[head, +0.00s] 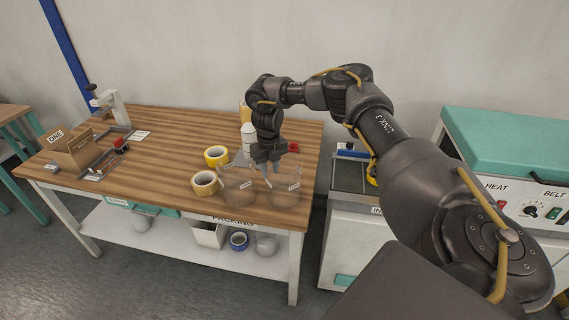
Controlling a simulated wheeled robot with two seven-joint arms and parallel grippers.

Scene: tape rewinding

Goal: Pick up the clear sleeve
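Two clear, see-through sleeves with small white labels show at the front right of the wooden table: a left one (237,190) and a right one (285,196). Their outlines are faint and I cannot tell which is the task's sleeve. My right gripper (268,168) points down from above, between the two sleeves and overlapping their upper parts in the picture. Its fingertips are small and dark, so I cannot tell whether they are open or shut, or whether they touch a sleeve. My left gripper is out of view.
Yellow tape rolls (204,183) (216,156) lie left of the sleeves. A white bottle-like thing (248,138) and a red item (293,147) are near my gripper. A cardboard box (75,150) stands at the left. The table's middle (165,150) is clear. A teal-lidded machine (510,145) stands right.

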